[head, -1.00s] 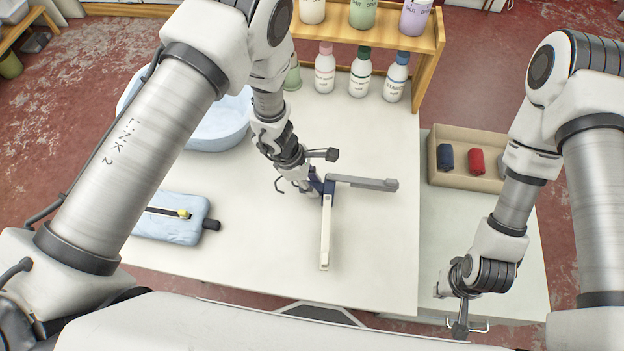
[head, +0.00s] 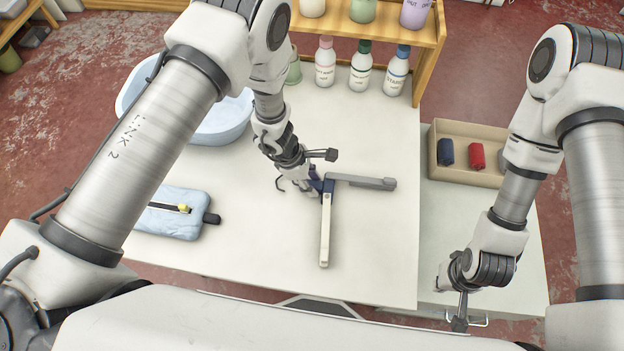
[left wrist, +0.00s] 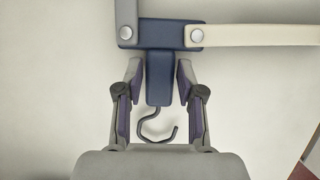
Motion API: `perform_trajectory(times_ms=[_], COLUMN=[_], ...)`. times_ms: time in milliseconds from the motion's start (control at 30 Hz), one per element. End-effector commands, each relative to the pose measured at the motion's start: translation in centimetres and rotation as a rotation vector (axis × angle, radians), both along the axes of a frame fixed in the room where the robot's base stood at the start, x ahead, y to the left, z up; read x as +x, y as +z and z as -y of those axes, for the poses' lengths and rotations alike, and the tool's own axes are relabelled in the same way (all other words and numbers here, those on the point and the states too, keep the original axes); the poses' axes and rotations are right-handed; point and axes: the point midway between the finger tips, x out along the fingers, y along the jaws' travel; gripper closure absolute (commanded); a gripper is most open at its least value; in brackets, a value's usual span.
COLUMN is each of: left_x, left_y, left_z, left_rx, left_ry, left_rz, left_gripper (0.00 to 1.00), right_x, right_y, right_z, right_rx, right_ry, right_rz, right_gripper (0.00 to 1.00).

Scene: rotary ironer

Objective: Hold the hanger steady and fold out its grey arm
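The hanger lies on the white table. Its navy hub (left wrist: 160,35) has a stem between my left gripper's fingers and a dark wire hook (left wrist: 158,128) pointing back toward my wrist. The grey arm (head: 362,182) points right in the head view, straight away from the hook. The cream arm (head: 325,230) points toward my body, about square to the grey one. My left gripper (left wrist: 160,75) straddles the stem, a finger on each side, with narrow gaps showing. My right gripper (head: 460,322) is empty, low beyond the table's right edge; its finger opening is unclear.
A pale blue basin (head: 225,125) stands behind my left arm. A light blue pouch (head: 172,222) lies at left. Bottles (head: 360,68) stand by a wooden shelf (head: 432,62) at the back. A tan tray (head: 482,133) holds dark blue and red rolls. Table right of the cream arm is clear.

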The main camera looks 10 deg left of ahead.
Motion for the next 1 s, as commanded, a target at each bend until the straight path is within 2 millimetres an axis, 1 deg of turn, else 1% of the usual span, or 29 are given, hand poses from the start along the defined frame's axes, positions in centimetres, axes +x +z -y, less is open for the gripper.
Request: perform_trajectory(times_ms=[500, 767, 967, 1000], left_x=[0.01, 0.03, 0.02, 0.02], left_y=[0.04, 0.65, 0.63, 0.63], left_z=[0.01, 0.01, 0.01, 0.01], left_rx=[0.0, 0.0, 0.0, 0.0], left_ry=[-0.001, -0.001, -0.001, -0.001], left_rz=[0.0, 0.002, 0.0, 0.0], left_gripper=[0.55, 0.55, 0.55, 0.62], right_x=[0.0, 0.0, 0.0, 0.0], right_y=[0.0, 0.33, 0.29, 0.29], right_z=[0.0, 0.0, 0.0, 0.0], right_rx=[0.0, 0.0, 0.0, 0.0], right_ry=[0.0, 0.0, 0.0, 0.0], right_rz=[0.0, 0.0, 0.0, 0.0], right_gripper=[1.0, 1.0, 1.0, 1.0])
